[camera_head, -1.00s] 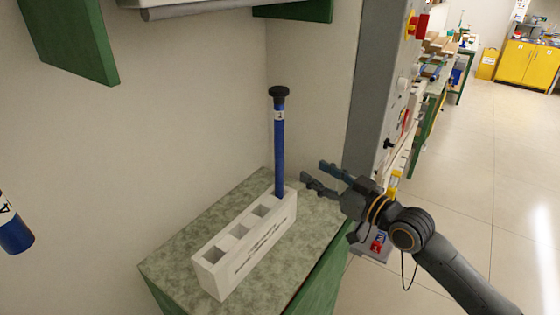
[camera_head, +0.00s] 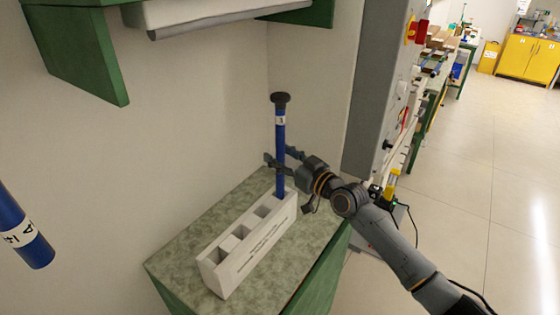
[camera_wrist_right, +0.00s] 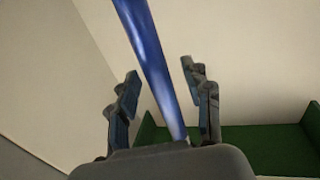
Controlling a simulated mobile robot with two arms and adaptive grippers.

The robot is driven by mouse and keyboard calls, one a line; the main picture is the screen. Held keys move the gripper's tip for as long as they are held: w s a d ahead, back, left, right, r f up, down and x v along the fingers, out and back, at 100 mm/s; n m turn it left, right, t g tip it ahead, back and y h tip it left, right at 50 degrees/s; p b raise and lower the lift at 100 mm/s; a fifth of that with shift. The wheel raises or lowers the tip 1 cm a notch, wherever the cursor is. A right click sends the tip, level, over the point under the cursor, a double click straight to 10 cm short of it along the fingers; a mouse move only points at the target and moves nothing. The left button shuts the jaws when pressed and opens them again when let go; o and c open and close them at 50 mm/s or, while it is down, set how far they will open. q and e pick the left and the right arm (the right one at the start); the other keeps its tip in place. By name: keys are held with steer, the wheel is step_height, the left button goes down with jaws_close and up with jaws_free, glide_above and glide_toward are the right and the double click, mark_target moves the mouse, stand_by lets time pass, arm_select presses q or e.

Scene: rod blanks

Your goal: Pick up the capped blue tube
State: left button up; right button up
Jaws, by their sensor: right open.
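The capped blue tube (camera_head: 281,135) stands upright in the far end hole of a white block rack (camera_head: 250,248). It has a black cap on top and a white label below the cap. My right gripper (camera_head: 277,158) is open at the tube's middle, above the rack, with its fingers on either side of the tube. In the right wrist view the tube (camera_wrist_right: 152,65) runs between the two open fingers (camera_wrist_right: 163,90), with a visible gap on each side. My left gripper is not in view.
The rack stands on a speckled green bench top (camera_head: 180,263) against a pale wall. Its other holes look empty. A grey cabinet (camera_head: 375,90) stands to the right. Another blue cylinder with a label (camera_head: 22,235) shows at the left edge. A green shelf (camera_head: 75,55) hangs above.

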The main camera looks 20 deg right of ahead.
steer(key=shift+w+a, duration=0.15)
steer(key=shift+w, duration=0.1)
steer(key=shift+s, duration=0.1)
steer(key=shift+c, duration=1.1)
jaws_close()
